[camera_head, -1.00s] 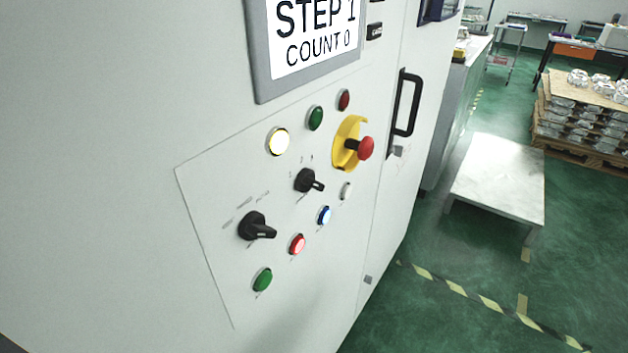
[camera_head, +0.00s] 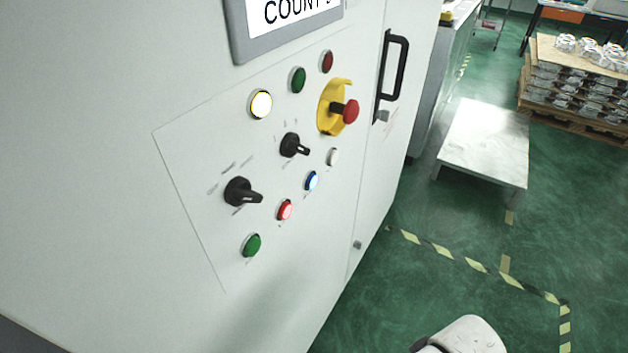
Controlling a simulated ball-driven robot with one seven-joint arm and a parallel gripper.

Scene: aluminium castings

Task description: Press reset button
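The control panel (camera_head: 205,150) is on the white cabinet front in the head view. It carries a lit blue button (camera_head: 312,181), a lit red button (camera_head: 285,209), a white button (camera_head: 333,157), a lower green button (camera_head: 252,245) and a lit yellow-white lamp (camera_head: 261,104). Their labels are too small to read, so I cannot tell which one is reset. A red emergency stop (camera_head: 350,111) stands out from a yellow collar. Two black rotary switches (camera_head: 242,192) sit among the buttons. A pale rounded part of my arm shows at the bottom edge; my gripper is not visible.
A display (camera_head: 290,15) is cut off at the top. A black door handle (camera_head: 391,75) sticks out right of the panel. A low white table (camera_head: 485,145) and a pallet of castings (camera_head: 575,95) stand to the right. Green floor (camera_head: 430,290) with striped tape is open.

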